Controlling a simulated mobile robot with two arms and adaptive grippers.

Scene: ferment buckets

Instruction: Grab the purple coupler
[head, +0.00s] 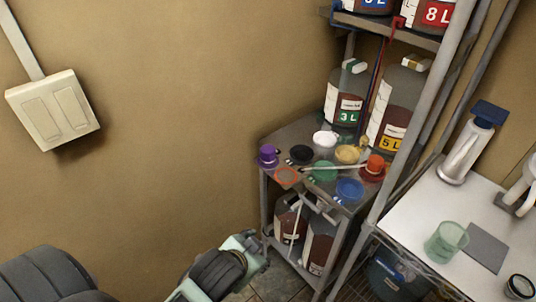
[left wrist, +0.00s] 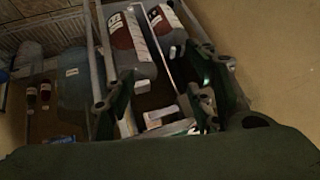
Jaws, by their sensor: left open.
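The purple coupler (head: 267,155) stands upright at the left corner of the metal rack's middle shelf (head: 292,134) in the head view. My left gripper (head: 256,243) is below and in front of that shelf, low beside the rack and apart from the coupler. In the left wrist view its fingers (left wrist: 158,103) are spread with nothing held between them, facing the rack's lower level. I cannot make out the coupler in the left wrist view. My right gripper is in neither view.
Beside the coupler are a black lid (head: 301,154), an orange-red ring (head: 287,177), a green lid (head: 323,171), a blue lid (head: 349,190) and an orange cap (head: 375,165). Large bottles (head: 345,97) stand behind. A white table (head: 408,208) is at right; a wall lies left.

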